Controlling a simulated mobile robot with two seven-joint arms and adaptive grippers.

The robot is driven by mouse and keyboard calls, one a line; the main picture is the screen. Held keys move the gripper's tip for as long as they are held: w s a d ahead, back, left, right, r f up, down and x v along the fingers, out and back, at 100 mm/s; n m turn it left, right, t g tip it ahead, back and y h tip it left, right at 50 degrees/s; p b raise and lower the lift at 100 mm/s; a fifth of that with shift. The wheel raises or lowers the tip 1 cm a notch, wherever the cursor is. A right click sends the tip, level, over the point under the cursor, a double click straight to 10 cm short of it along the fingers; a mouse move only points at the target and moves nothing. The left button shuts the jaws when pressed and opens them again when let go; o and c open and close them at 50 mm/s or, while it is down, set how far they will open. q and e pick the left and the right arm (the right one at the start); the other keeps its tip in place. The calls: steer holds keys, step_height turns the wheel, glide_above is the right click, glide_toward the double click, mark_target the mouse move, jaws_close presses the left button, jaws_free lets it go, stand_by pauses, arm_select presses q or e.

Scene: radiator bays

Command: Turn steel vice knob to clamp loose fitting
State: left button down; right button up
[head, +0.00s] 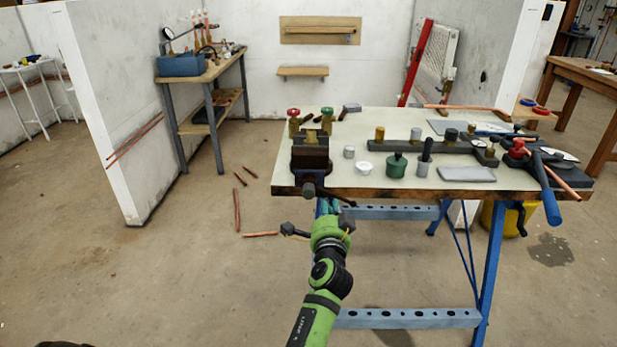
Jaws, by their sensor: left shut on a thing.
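The dark vice (310,152) is mounted at the front left corner of the workbench. A small brass fitting (311,137) shows at the top of its jaws. Whether the jaws press on it cannot be told. My left gripper (328,206) reaches up from below to the knob and bar and is shut on the knob. My own wrist hides much of the fingers and contact. My right gripper is not in view.
The workbench top (350,177) carries red and green valves, a green pot (397,165), a grey block rail (430,146) and a blue-handled tool (550,205) at right. A blue bench leg (487,260) stands right of my arm. Copper pipes (237,210) lie on the floor at left.

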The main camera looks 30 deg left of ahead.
arm_select(q)
steer(key=m+p, duration=0.7)
steer(key=m, duration=0.7)
steer(key=shift+a, duration=0.2)
